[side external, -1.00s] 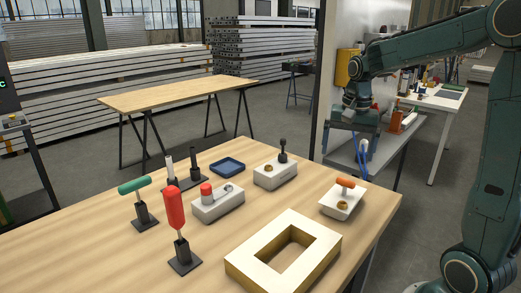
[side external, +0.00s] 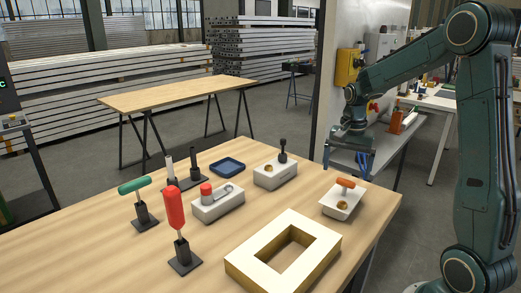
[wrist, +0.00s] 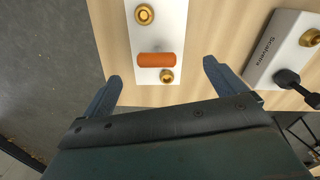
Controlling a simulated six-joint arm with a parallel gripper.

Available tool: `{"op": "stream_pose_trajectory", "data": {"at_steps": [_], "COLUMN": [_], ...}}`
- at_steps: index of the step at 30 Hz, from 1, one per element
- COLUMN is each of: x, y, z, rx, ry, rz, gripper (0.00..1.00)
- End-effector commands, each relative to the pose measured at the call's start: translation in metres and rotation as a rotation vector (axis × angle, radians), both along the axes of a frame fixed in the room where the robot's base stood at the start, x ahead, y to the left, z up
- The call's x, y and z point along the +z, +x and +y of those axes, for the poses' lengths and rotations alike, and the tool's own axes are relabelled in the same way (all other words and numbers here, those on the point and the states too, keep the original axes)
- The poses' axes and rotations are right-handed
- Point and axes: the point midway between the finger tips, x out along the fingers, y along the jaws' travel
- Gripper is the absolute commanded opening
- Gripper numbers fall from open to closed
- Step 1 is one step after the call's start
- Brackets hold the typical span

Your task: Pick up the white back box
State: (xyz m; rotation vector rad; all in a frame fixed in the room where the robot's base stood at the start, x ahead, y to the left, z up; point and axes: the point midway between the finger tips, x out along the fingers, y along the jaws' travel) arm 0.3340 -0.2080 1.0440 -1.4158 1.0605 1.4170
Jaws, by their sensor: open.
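A white box (side external: 275,175) with a black upright knob and a brass knob stands at the back of the table; it shows partly at the right of the wrist view (wrist: 282,45). Another white box (side external: 336,210) has an orange bar and brass knobs and stands near the table's right edge. In the wrist view this orange-bar box (wrist: 157,30) lies ahead of my gripper, its near end roughly between the fingertips in the picture. My gripper (side external: 345,164) is open and empty above the table's back right edge, apart from both boxes.
A third white box (side external: 217,208) carries a red knob. A hollow wooden frame (side external: 250,262) lies at the front. A red-handled tool (side external: 176,210), a green-handled tool (side external: 134,186) and a blue tray (side external: 227,167) stand on the left and back. Bare tabletop lies between them.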

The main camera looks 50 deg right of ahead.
Motion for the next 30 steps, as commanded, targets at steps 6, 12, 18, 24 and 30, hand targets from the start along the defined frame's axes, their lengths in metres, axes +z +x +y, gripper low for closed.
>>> {"op": "stream_pose_trajectory", "data": {"at_steps": [6, 12, 18, 24, 30], "x": [-0.029, -0.039, -0.040, -0.055, -0.078], "y": [-0.001, -0.001, -0.001, -0.003, -0.006], "z": [0.000, 0.000, 0.000, 0.001, 0.001], "rx": [0.000, 0.000, 0.000, 0.000, 0.000], "ry": [0.001, 0.000, 0.000, 0.001, 0.002], "rz": [0.002, 0.000, 0.000, 0.002, 0.003], "gripper": [0.96, 0.96, 0.96, 0.96, 0.96]}}
